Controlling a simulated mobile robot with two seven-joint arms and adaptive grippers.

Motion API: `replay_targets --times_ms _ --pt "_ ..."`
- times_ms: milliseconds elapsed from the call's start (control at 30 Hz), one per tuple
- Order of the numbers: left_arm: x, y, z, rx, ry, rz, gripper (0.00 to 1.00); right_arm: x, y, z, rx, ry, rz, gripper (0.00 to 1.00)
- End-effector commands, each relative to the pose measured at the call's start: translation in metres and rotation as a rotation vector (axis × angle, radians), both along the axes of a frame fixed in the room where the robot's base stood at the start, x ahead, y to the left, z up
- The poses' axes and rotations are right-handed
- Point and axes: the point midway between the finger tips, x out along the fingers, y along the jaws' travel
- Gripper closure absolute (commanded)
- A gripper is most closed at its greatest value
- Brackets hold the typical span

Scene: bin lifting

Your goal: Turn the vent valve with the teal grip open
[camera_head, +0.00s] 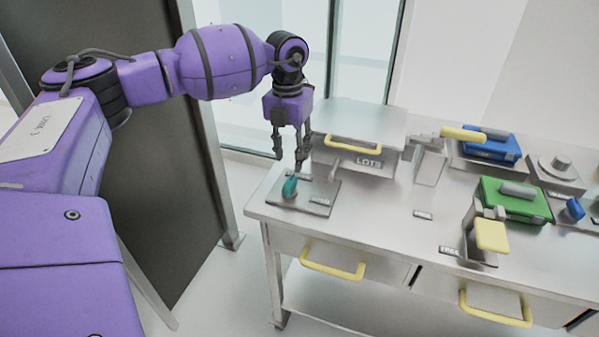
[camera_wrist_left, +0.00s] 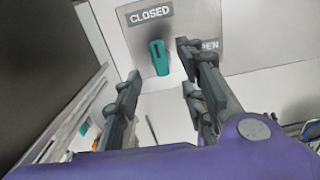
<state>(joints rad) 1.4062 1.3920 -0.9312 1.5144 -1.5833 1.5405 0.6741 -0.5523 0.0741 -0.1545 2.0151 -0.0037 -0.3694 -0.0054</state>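The vent valve's teal grip (camera_head: 289,187) stands on a grey plate (camera_head: 322,197) at the table's near left corner. In the left wrist view the teal grip (camera_wrist_left: 160,58) lies close to a CLOSED label (camera_wrist_left: 150,14). An OPEN label (camera_wrist_left: 209,45), partly covered by a finger, is to its right. My left gripper (camera_head: 289,163) hangs fingers-down just above the grip. In the left wrist view my left gripper (camera_wrist_left: 160,62) is open, with the grip showing between its fingertips and a gap on each side. It does not appear to touch the grip. My right gripper is not in view.
A lidded metal box with a LOTS label (camera_head: 368,162) stands close behind the valve plate. A green case (camera_head: 512,203), a blue case (camera_head: 490,149) and yellow-handled fixtures (camera_head: 491,236) fill the right side. Bare tabletop (camera_head: 385,220) lies right of the plate.

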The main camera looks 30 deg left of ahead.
Motion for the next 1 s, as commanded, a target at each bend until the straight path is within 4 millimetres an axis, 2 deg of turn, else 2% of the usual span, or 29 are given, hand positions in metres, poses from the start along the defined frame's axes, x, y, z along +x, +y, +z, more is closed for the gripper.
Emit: replay_targets --times_ms 167,300,500,600,933,1000 --pt "-0.006 0.002 -0.013 0.01 0.025 0.025 0.62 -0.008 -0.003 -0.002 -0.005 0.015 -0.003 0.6" --pt "-0.006 0.001 -0.036 0.008 0.026 0.023 0.62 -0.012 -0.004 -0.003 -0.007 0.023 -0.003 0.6" --pt "-0.006 0.0 -0.065 0.006 0.023 0.022 0.62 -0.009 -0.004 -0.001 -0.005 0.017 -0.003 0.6" --pt "-0.006 0.0 -0.073 0.005 0.022 0.021 0.62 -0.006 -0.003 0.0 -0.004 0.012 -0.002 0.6" --pt "-0.006 0.0 -0.079 0.005 0.021 0.021 0.62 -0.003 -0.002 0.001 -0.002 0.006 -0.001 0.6" --pt "-0.006 0.0 -0.078 0.005 0.021 0.021 0.7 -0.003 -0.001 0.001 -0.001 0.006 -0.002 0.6"
